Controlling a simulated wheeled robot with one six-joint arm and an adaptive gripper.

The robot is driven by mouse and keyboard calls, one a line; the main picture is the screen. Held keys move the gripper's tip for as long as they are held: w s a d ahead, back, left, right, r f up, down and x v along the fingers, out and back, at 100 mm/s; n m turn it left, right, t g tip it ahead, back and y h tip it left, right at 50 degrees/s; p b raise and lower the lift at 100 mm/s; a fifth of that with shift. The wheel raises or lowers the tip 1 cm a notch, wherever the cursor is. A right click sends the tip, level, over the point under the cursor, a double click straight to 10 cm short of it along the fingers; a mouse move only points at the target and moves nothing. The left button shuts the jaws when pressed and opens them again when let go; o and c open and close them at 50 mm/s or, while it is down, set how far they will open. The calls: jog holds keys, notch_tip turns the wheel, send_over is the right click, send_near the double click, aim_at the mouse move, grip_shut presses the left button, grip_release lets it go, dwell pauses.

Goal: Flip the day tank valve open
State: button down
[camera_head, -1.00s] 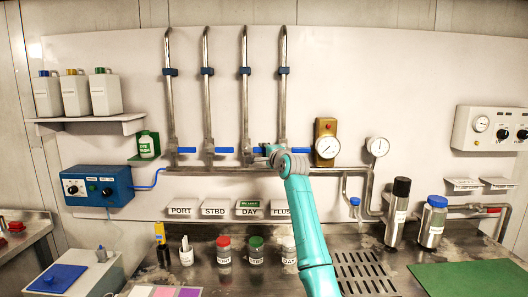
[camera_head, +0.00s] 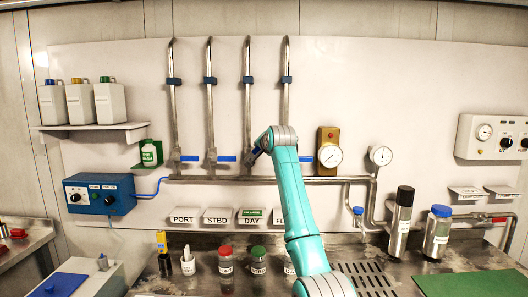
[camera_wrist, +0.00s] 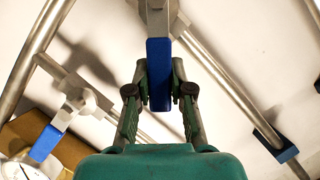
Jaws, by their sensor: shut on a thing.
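The day tank valve is the third from the left on the pipe row, above the DAY label (camera_head: 251,219). A short bit of its blue lever (camera_head: 255,152) shows beside my wrist and looks slanted; the rest is hidden by my arm. In the wrist view my gripper (camera_wrist: 160,76) is shut on the blue lever (camera_wrist: 158,48), one finger on each side. The valve body (camera_wrist: 157,12) is at the top edge. In the head view the fingers are hidden or too small to make out.
The two valves to the left have level blue levers (camera_head: 190,158) (camera_head: 227,158). The flush lever (camera_wrist: 46,143) shows lower left in the wrist view, near a gauge (camera_wrist: 20,170). Bottles (camera_head: 225,262) stand on the counter below. Vertical pipes rise close around my gripper.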

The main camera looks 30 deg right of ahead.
aim_at(248, 143)
jog(key=n, duration=0.1)
jog(key=w+a+r+n+g+h, duration=0.1)
jog(key=a+n, duration=0.1)
jog(key=shift+w+a+r+n+g+h, duration=0.25)
jog(key=shift+w+r+n+g+h, duration=0.05)
jog(key=shift+r+n+g, duration=0.1)
jog(key=shift+w+a+n+g+h, duration=0.55)
jog(key=shift+a+n, duration=0.2)
jog(key=shift+n, duration=0.35)
jog(key=c, duration=1)
grip_release()
jog(key=shift+a, duration=0.1)
jog(key=v, duration=1.2)
jog(key=shift+w+a+f, duration=0.1)
